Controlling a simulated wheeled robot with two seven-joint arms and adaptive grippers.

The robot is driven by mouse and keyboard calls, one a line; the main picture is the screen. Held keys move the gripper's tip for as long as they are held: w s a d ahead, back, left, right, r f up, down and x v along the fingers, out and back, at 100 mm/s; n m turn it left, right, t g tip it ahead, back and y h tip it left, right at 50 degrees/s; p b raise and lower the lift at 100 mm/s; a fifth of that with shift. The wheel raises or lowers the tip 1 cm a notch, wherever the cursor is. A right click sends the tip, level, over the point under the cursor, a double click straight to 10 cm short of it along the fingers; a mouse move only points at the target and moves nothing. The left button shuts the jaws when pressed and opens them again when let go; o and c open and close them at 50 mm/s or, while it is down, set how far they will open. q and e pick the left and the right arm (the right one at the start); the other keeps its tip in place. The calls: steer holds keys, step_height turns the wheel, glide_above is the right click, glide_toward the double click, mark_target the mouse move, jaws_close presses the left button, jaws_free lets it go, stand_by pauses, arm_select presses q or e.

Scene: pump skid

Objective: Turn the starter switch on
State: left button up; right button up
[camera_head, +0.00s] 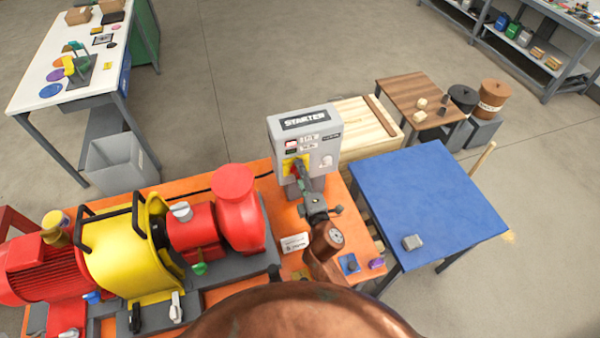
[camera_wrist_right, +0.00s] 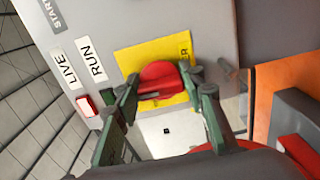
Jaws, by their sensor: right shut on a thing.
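The grey starter box (camera_head: 303,125) stands upright on the orange skid, with a "STARTER" label at its top. On its front is a yellow plate (camera_wrist_right: 135,57) carrying the red switch handle (camera_wrist_right: 158,78). My right gripper (camera_head: 299,173) reaches up to this switch from below. In the right wrist view the right gripper (camera_wrist_right: 160,92) has its two green-sided fingers on either side of the red handle, shut on it. The gripper hides part of the handle in the head view. My left gripper is not in view.
A red pump (camera_head: 235,195) and a yellow guard (camera_head: 130,255) stand left of the box on the orange skid (camera_head: 265,180). A blue-topped table (camera_head: 430,200) is at the right, with a pale wooden crate (camera_head: 365,125) behind. A small red lamp (camera_wrist_right: 87,106) sits beside the LIVE and RUN labels.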

steer(key=o, duration=1.2)
steer(key=shift+c, duration=0.2)
steer(key=shift+s, duration=0.15)
steer(key=v, duration=1.1)
steer(key=shift+s, duration=0.35)
